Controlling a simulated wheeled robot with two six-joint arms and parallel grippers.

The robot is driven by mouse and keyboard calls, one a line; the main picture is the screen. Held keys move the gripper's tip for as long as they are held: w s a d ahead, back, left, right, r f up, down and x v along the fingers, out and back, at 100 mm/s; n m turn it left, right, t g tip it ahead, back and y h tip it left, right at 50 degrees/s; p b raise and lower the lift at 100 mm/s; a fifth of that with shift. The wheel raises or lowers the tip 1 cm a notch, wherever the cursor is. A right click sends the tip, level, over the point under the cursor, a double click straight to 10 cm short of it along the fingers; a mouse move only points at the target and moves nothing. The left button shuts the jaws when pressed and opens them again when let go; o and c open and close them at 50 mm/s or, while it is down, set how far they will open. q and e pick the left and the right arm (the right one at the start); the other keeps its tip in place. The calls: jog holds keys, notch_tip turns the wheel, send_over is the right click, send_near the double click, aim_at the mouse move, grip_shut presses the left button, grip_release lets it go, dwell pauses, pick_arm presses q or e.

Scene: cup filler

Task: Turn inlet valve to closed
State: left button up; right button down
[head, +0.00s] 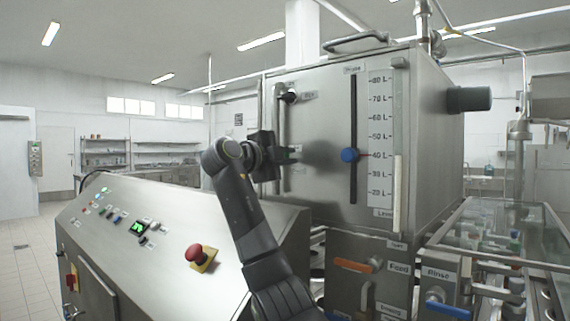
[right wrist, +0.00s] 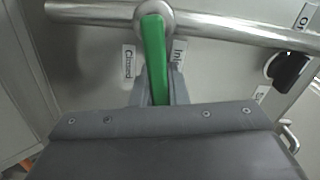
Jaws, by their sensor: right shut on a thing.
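The inlet valve's green handle (right wrist: 155,60) shows in the right wrist view. It is joined to a round hub on a metal pipe and lies across the pipe's line, tilted slightly. My right gripper (right wrist: 158,92) is shut on the free end of this handle, one finger on each side. A "Closed" label (right wrist: 128,62) is just left of the handle, and a partly covered "Inlet" label (right wrist: 179,52) is just right of it. In the head view my right gripper (head: 284,155) is at the tank's left front, hiding most of the handle. My left gripper is not in view.
The steel tank (head: 325,110) has a blue slider knob (head: 349,155) on its level scale. Below are an orange handle (head: 352,265) and a blue handle (head: 447,309). A control panel with a red button (head: 194,252) is at left.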

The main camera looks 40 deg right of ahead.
pick_arm(q)
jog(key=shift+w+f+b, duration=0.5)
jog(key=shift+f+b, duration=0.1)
jog(key=shift+b, duration=0.05)
pick_arm(e)
jog(key=shift+f+m, duration=0.65)
jog(key=shift+m, duration=0.45)
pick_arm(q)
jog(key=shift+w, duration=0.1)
pick_arm(e)
jog(key=c, duration=1.4)
grip_release()
jog(key=shift+c, duration=0.2)
